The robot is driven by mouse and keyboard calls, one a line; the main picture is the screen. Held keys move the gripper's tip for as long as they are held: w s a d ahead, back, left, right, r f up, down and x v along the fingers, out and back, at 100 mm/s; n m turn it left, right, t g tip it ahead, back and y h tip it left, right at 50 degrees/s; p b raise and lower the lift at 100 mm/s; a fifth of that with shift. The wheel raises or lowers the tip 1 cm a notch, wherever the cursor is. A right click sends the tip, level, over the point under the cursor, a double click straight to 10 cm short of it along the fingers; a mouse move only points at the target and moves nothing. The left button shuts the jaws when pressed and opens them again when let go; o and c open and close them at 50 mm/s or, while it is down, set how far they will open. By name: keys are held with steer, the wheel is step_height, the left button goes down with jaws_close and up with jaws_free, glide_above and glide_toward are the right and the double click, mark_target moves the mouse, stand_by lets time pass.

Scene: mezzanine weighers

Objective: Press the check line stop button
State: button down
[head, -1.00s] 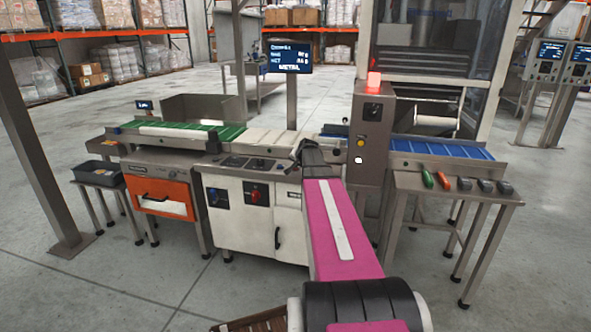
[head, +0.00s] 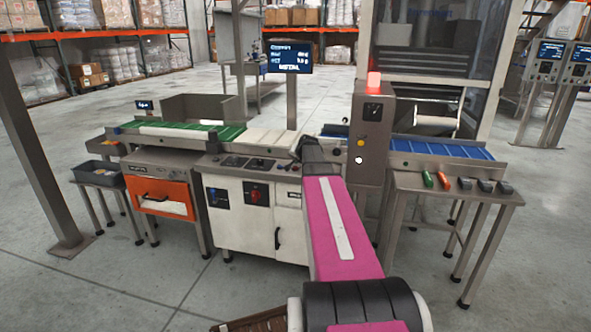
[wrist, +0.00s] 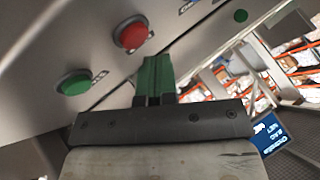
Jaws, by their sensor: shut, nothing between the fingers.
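In the wrist view a round red button (wrist: 131,35) and a round green button (wrist: 74,82) stand out from a grey metal panel (wrist: 105,60). Their labels are too small to read. My gripper (wrist: 157,62) has its green fingers shut together and empty. The fingertips appear just right of and below the red button in the picture; I cannot tell whether they touch the panel. In the head view my arm reaches to the check line's front panel (head: 235,163), and its dark wrist covers part of it. I cannot make out the red button there.
A screen (head: 290,56) stands on a post behind the line. A grey cabinet (head: 372,135) with a lit red lamp (head: 374,81) stands right of my arm. A side table (head: 445,195) holds several small items. Open floor lies at front left.

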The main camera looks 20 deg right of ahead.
mark_target(297, 168)
steer(key=shift+r, duration=2.5)
steer(key=shift+f, duration=0.1)
